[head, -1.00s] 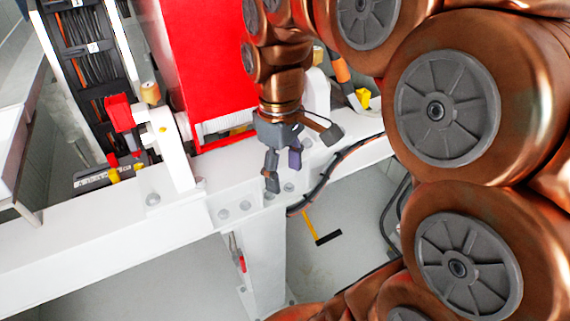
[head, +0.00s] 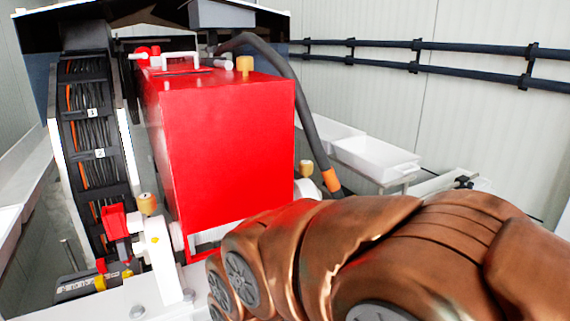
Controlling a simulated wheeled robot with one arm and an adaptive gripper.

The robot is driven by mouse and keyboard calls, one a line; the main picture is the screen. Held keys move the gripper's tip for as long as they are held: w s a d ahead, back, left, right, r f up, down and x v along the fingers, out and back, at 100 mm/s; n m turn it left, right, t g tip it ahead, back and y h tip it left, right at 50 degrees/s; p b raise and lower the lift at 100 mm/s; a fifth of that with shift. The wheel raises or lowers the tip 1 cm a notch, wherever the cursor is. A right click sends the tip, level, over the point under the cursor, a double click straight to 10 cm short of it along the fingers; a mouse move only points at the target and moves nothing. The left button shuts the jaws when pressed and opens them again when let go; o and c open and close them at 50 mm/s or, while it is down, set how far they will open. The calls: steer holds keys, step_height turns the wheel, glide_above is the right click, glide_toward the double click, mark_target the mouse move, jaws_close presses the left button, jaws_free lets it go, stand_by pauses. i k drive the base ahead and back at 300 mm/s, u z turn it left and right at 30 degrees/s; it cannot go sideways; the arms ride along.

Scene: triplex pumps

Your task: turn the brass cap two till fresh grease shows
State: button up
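Three brass-coloured caps show in the head view. One brass cap (head: 147,203) sits upright at the left, beside a red block and a white bracket. Another brass cap (head: 244,64) stands on top of the red housing (head: 225,150). A third brass cap (head: 306,168) shows behind the housing's right edge. I see no number on any cap, so I cannot tell which is cap two. No grease can be made out. My gripper is out of view; only my copper arm links fill the lower right.
A cable chain (head: 85,140) stands left of the housing. A dark hose (head: 300,110) arches from behind the housing down its right side. White trays (head: 375,158) stand at the back right. Dark pipes (head: 470,62) run along the wall. The white beam (head: 130,300) shows at lower left.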

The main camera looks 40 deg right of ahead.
mark_target(305, 166)
steer(key=u, duration=2.3)
steer(key=k, duration=1)
steer(key=z, duration=1.95)
